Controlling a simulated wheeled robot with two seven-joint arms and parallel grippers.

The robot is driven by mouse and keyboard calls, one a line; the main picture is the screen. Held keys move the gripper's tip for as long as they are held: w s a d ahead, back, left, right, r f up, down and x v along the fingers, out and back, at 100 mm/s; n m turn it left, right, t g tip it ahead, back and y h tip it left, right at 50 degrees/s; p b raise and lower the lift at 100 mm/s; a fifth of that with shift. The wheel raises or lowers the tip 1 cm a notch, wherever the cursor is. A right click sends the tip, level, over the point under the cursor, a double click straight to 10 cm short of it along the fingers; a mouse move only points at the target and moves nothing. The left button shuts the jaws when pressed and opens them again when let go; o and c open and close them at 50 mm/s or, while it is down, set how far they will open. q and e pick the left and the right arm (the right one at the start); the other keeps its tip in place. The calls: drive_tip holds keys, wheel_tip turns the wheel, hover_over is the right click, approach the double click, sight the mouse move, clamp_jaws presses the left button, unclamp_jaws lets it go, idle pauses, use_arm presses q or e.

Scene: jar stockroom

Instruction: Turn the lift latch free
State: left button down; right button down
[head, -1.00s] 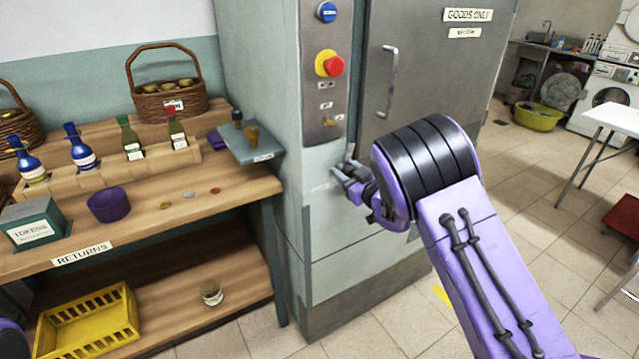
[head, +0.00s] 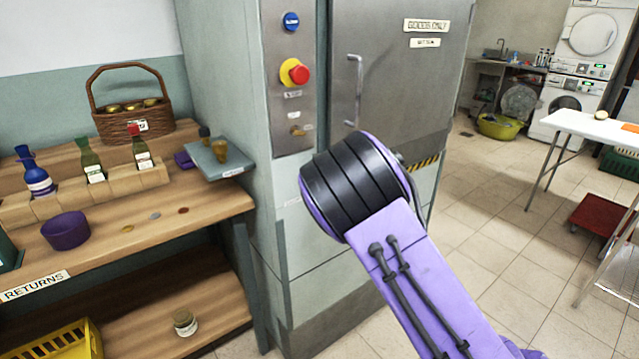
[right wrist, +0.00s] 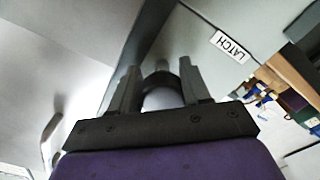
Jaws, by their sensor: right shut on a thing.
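The grey goods lift (head: 395,70) has a shut steel door with a vertical handle (head: 353,90). In the right wrist view, a "LATCH" label (right wrist: 230,46) is on the lift's front, right of my fingers. My right gripper (right wrist: 160,84) is shut on the latch (right wrist: 160,76), a dark rounded piece with a paler stub between the fingers. How far the latch is turned I cannot tell. In the head view my purple forearm and black wrist hide the gripper and latch. My left gripper is not in view.
The lift's panel has a blue button (head: 291,22), a red stop button (head: 298,74) and a small switch (head: 297,130). A wooden returns shelf (head: 120,235) with bottles, a purple bowl (head: 66,230) and a basket (head: 133,124) stands left. Tiled floor (head: 500,220) is open at right.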

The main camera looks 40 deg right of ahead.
drive_tip(key=shift+a, duration=0.15)
drive_tip(key=c, duration=0.9)
unclamp_jaws()
drive_tip(key=shift+c, duration=0.2)
drive_tip(key=o, duration=0.3)
drive_tip(key=shift+w+a, duration=0.1)
